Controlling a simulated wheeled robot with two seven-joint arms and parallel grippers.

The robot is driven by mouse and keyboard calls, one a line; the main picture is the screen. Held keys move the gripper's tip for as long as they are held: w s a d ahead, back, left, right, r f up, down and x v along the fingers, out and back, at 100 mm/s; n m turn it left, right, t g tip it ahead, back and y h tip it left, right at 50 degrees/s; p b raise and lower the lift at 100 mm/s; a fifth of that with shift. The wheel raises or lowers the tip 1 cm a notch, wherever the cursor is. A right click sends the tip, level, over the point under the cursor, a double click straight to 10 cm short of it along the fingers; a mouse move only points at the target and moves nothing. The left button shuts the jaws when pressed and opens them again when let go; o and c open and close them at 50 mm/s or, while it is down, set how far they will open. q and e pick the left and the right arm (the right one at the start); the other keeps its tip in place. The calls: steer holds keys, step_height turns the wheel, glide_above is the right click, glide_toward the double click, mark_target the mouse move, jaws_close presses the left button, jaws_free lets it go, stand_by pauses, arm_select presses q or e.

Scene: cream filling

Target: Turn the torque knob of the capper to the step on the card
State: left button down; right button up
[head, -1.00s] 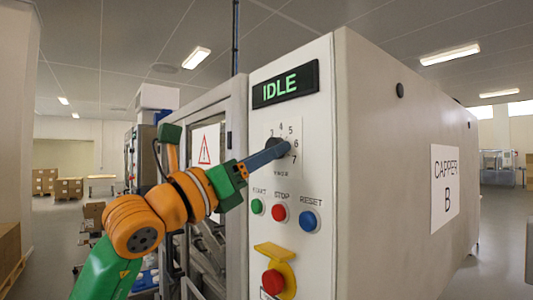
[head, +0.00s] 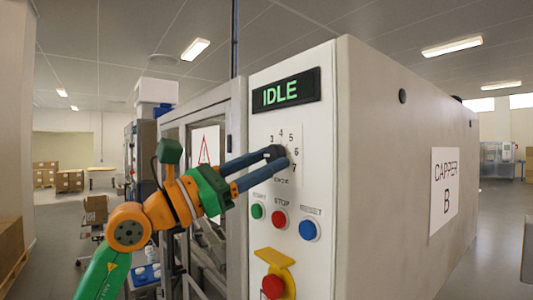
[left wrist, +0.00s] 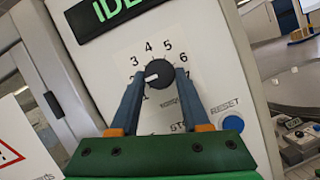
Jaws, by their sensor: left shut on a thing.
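The torque knob (left wrist: 160,74) is a round black dial on the capper's white front panel, ringed by printed numbers. It shows in the head view (head: 275,153) below the green IDLE display (head: 286,92). My left gripper (head: 281,158) is shut on the knob, one blue finger on each side of it. In the left wrist view, the fingers (left wrist: 157,85) flank the knob, and its white pointer mark faces left and slightly down, below the 3. The finger hides any number there. No card with a step on it shows. My right gripper is not in view.
Below the knob are a green button (head: 257,211), a red button (head: 279,219) and a blue button (head: 309,229). A red stop button (head: 273,285) with a yellow guard sits lower. The framed machine door (head: 205,150) stands close behind my left arm.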

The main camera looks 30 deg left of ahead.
arm_select(q)
steer(key=m, duration=0.1)
steer(key=m+g+h+p, duration=0.1)
steer(key=m, duration=0.3)
steer(key=shift+a+r+g+h, duration=0.15)
steer(key=shift+r+g+h, duration=0.15)
steer(key=shift+r+g, duration=0.1)
steer(key=m+g, duration=0.1)
steer(key=m, duration=0.2)
steer(key=m+g+h, duration=0.1)
steer(key=m+g, duration=0.1)
steer(key=m, duration=0.2)
steer(key=shift+w+a, duration=0.1)
steer(key=shift+a, duration=0.05)
steer(key=shift+f, duration=0.1)
steer(key=shift+c, duration=1.9)
jaws_free()
steer(key=shift+s, duration=0.2)
